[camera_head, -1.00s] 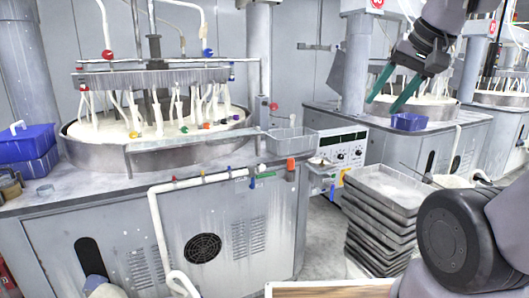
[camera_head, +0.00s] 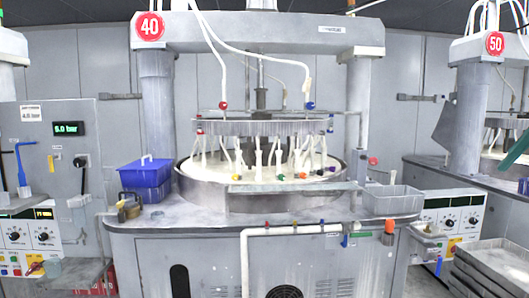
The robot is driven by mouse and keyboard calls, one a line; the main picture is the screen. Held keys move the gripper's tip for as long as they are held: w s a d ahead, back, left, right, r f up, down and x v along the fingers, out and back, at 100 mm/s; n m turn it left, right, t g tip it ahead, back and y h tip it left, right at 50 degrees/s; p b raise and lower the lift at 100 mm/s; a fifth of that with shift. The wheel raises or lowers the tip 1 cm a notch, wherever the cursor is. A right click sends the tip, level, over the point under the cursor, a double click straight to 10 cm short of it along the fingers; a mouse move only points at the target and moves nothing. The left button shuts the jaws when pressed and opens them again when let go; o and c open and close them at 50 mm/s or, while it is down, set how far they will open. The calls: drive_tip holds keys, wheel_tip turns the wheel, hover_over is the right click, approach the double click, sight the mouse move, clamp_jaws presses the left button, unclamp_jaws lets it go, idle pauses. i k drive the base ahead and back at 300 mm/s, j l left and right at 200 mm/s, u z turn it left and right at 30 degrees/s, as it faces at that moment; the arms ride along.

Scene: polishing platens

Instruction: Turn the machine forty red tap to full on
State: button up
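Machine forty, with its red 40 sign (camera_head: 150,27), stands in the middle of the view. A red ball-shaped fitting (camera_head: 223,105) sits on the left white hose above its round basin (camera_head: 215,195). A blue one (camera_head: 310,105) sits on the right hose. A red knob (camera_head: 373,161) stands on a post right of the basin. Small coloured taps line the pipe (camera_head: 285,230) along the front edge. Handle positions are too small to read.
Stacked grey trays (camera_head: 495,265) stand lower right. A control cabinet (camera_head: 60,150) is at left.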

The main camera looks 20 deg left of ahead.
sight(223, 105)
drive_tip(key=i+l+u, duration=0.2)
drive_tip(key=u, duration=0.2)
drive_tip(key=i+l+u, duration=0.45)
drive_tip(key=k+j, duration=0.1)
